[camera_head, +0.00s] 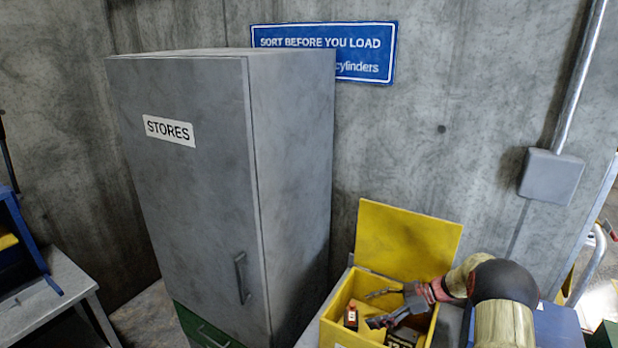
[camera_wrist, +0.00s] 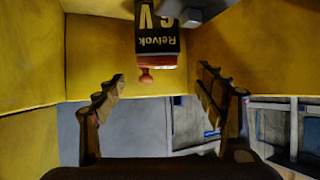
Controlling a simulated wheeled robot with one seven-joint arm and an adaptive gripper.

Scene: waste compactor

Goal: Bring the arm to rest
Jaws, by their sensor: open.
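My gripper (camera_head: 374,308) is at the end of my arm, which reaches in from the lower right in the head view. Its two fingers are spread apart over the open mouth of a yellow box (camera_head: 342,333). The wrist view shows the same fingers (camera_wrist: 161,84) apart with nothing held between them. A dark battery (camera_wrist: 158,40) with a red end, lettered "Relvok" and "6V", lies beyond the fingertips. I cannot tell whether the fingers touch anything in the box.
The box's yellow lid (camera_head: 405,242) stands open behind my gripper. A tall grey cabinet (camera_head: 190,190) marked "STORES" is shut to the left. A grey junction box (camera_head: 551,177) and conduit are on the wall to the right. A bench (camera_head: 40,305) is at far left.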

